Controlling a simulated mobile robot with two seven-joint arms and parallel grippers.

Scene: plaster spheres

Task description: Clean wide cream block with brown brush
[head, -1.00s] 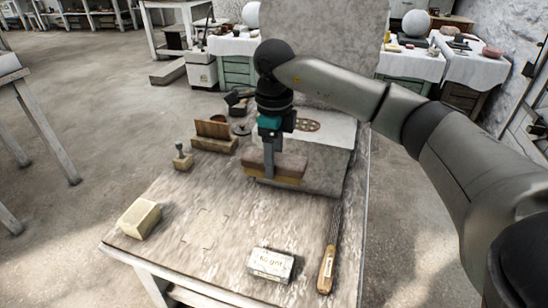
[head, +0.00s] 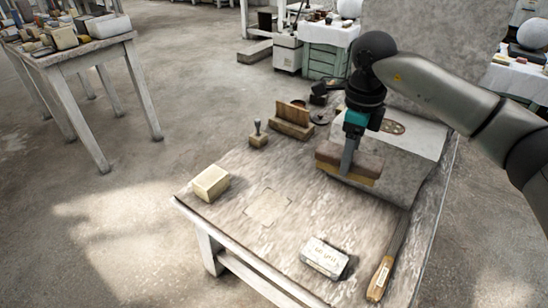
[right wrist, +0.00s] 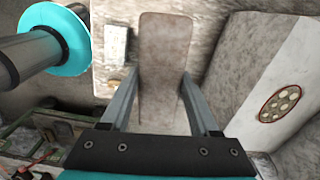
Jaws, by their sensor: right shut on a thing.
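The brown brush (head: 369,165) has a brown back and a tan lower side. My right gripper (head: 349,158) is shut on it over the far right part of the worktable (head: 240,228), with the tan side down. In the right wrist view the brush back (right wrist: 165,65) lies between the two fingers. The wide cream block (head: 211,184) sits alone near the table's left edge, to the left of the gripper and apart from the brush. My left gripper is out of view.
A lettered whitish block (head: 325,258) and a wooden-handled tool (head: 381,277) lie at the front right. A small knobbed stamp (head: 258,135) and a wooden holder (head: 292,122) stand at the back left. A pale square patch (head: 268,207) marks clear tabletop. Another table (head: 86,48) stands far left.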

